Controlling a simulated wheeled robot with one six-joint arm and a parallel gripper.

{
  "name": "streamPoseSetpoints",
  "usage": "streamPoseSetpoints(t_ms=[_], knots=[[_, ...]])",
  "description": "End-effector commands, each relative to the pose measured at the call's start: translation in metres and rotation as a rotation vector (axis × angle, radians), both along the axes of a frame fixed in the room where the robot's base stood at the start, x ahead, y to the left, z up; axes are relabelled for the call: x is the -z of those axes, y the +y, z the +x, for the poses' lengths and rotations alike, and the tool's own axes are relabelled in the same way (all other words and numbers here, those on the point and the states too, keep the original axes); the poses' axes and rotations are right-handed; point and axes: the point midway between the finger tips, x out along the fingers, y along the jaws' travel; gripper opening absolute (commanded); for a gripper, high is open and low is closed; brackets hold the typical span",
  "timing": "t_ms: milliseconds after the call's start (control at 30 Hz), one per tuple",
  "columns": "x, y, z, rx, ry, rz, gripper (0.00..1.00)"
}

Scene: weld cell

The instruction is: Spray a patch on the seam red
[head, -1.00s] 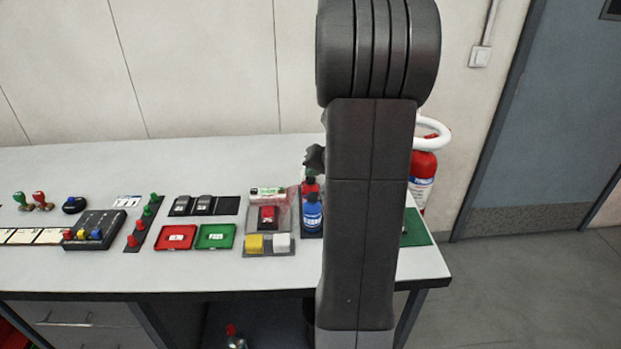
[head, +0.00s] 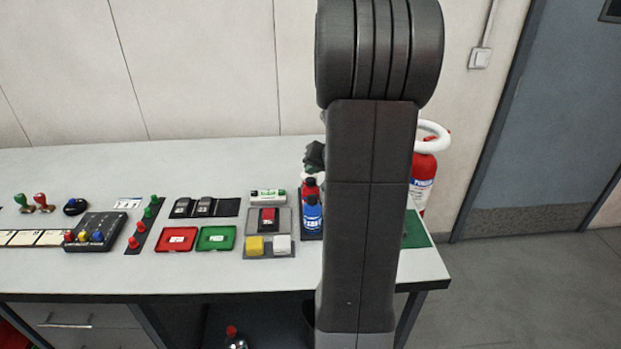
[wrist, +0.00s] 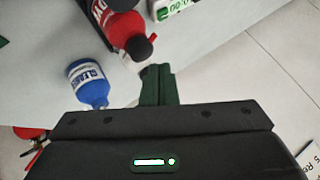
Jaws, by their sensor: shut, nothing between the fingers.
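In the head view my arm hides most of the gripper. I cannot make out a seam in either view; part of the bench is behind my arm.
The white bench (head: 120,270) carries a red tray (head: 177,239), a green tray (head: 215,238), a button box (head: 95,232) and a white box (head: 268,196). A green mat (head: 416,230) lies at the right end. A fire extinguisher (head: 423,180) stands behind it.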

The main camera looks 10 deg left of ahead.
Motion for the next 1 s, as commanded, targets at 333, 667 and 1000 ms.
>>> streamPoseSetpoints(t_ms=[333, 667, 1000], knots=[[-0.008, 0.0, 0.0, 0.0, -0.001, 0.0, 0.0], [-0.042, 0.0, 0.0, -0.001, -0.002, 0.0, 0.0], [-0.05, 0.0, 0.0, 0.0, 0.0, 0.0, 0.0]])
